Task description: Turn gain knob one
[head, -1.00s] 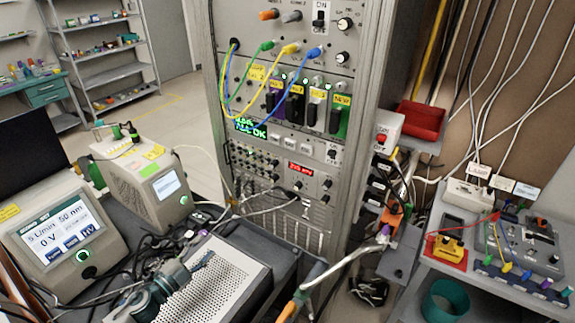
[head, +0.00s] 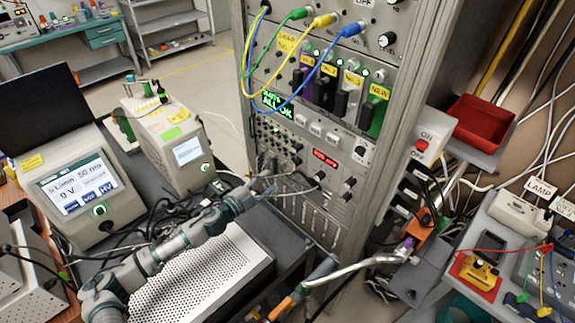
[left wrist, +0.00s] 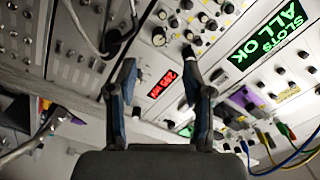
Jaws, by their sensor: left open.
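My left arm comes in from the lower left over the perforated metal box. Its gripper (head: 264,184) is at the front of the instrument rack (head: 240,70), beside the rows of small knobs (head: 278,143). In the left wrist view the left gripper (left wrist: 160,65) is open, with nothing seen held between its fingers. Small knobs (left wrist: 185,20) lie just beyond the fingertips, and the right-hand finger is close to a dark knob. I cannot tell whether it touches. Labels are too small to tell which knob is gain one.
A red display (head: 325,158) and a green "ALL OK" display (head: 279,104) are on the rack. Loose cables (head: 262,165) hang close to my left gripper. The perforated box (head: 200,275) stands under my arm. A touchscreen instrument (head: 78,190) is at the left.

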